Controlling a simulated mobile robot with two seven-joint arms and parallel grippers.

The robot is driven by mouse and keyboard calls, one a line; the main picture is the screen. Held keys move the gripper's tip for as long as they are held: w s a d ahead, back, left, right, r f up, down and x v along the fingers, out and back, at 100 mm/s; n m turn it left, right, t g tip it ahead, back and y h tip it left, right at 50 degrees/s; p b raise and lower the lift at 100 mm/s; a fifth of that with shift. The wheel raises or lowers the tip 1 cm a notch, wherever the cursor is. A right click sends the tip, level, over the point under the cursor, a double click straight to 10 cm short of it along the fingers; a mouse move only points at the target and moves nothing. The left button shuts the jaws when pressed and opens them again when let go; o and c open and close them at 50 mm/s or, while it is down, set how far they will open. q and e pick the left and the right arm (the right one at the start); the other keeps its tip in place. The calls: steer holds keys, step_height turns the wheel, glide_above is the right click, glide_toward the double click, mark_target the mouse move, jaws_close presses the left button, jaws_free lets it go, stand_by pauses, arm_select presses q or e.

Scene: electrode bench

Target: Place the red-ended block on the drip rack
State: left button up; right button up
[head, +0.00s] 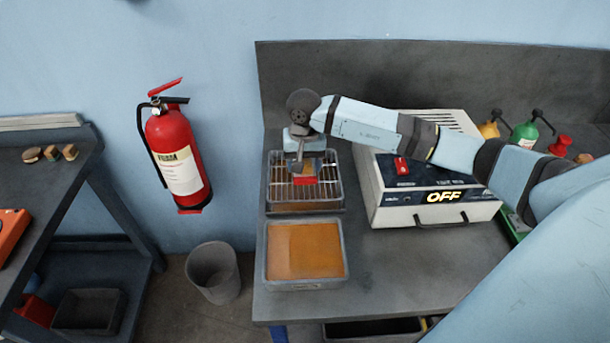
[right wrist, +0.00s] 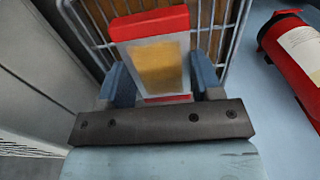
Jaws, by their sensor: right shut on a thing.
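The red-ended block (head: 306,180) is at my right gripper (head: 304,166), over the drip rack (head: 328,192), a wire grid in a tray at the bench's left back. In the right wrist view the block (right wrist: 158,62) has a gold-brown face with a pale border and red ends. It sits between the two blue-grey fingers of my right gripper (right wrist: 163,85), which is shut on it. The rack's wires (right wrist: 215,35) show behind the block. I cannot tell whether the block touches the wires. My left gripper is not in view.
A tray of orange-brown liquid (head: 345,266) stands in front of the rack. A test box (head: 380,205) reading OFF stands right of the rack. A fire extinguisher (head: 177,158) hangs on the wall, left of the bench. A bin (head: 213,272) stands on the floor.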

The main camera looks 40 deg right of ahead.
mark_target(304, 174)
step_height(304, 174, down, 3)
steer(key=shift+r+b, duration=0.1)
steer(key=shift+b, duration=0.45)
steer(key=shift+w+f, duration=0.1)
steer(key=shift+f, duration=0.3)
steer(key=o, duration=1)
steer(key=shift+f, duration=0.15)
steer(key=o, duration=0.4)
steer(key=shift+o, duration=0.2)
